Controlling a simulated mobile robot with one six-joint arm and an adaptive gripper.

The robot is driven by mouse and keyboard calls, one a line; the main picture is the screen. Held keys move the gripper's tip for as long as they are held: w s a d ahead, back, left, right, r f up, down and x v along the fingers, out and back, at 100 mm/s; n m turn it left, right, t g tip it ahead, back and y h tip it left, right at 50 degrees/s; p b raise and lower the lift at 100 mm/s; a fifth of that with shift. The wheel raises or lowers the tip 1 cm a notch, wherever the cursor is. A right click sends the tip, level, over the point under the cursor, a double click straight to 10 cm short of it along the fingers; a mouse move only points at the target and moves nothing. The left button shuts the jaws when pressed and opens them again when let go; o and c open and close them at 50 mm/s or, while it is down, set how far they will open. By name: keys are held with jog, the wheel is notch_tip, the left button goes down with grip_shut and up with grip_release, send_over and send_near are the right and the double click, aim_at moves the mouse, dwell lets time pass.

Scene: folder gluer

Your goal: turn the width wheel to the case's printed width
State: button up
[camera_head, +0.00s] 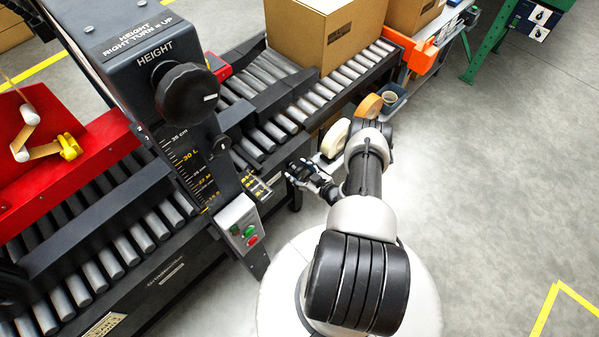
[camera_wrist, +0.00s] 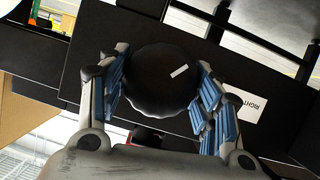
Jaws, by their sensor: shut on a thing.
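In the wrist view my gripper (camera_wrist: 163,82) is shut on a round black wheel (camera_wrist: 150,95) with a white mark on its face. One blue-padded finger lies on each side of its rim. In the head view my gripper (camera_head: 312,178) is at the machine's near side, past the control box, and the wheel cannot be made out there. A cardboard case (camera_head: 322,32) stands on the rollers at the back; its print is too small to read. A small yellow-marked scale (camera_head: 258,187) shows beside the post, its reading unclear.
The height wheel (camera_head: 187,94) sits on the dark post above a height scale (camera_head: 190,168). A control box (camera_head: 241,226) with green and red buttons hangs below. A red tape unit (camera_head: 60,165) is at left. Floor at right is clear.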

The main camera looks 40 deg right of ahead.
jog(key=shift+n+h, duration=0.4)
jog(key=shift+n, duration=0.1)
jog(key=o, duration=1.1)
jog(key=v, duration=1.2)
jog(key=shift+s+f, duration=0.1)
jog(key=shift+s, duration=0.05)
